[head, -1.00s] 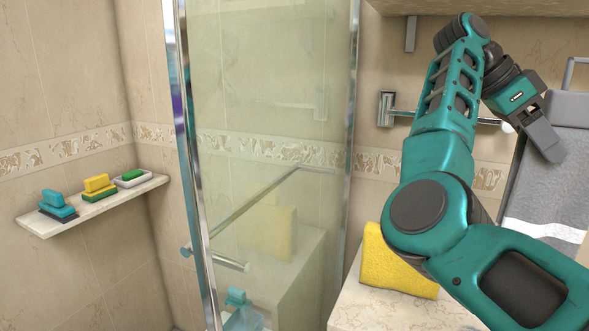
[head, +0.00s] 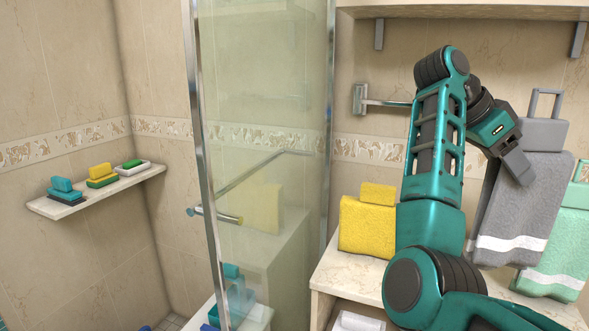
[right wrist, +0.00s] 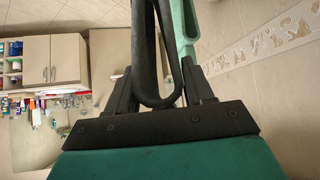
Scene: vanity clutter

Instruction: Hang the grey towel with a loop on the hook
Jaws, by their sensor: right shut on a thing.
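The grey towel (head: 530,190) has a white band near its lower edge and a grey loop (head: 545,100) standing up from its top. My right gripper (head: 517,165) is at the towel's upper left edge and shut on it. In the right wrist view a dark U-shaped strip (right wrist: 156,85) lies between the fingers. A chrome wall fitting (head: 361,98) with a rod (head: 392,103) running right is on the tiled wall, left of the towel. The rod's far end is hidden behind my arm. My left gripper is out of view.
A green towel (head: 562,235) is behind the grey one at the right. A folded yellow towel (head: 367,228) stands on the stone counter (head: 345,270). A glass shower door (head: 262,130) is left of the fitting. A shelf (head: 460,12) is overhead.

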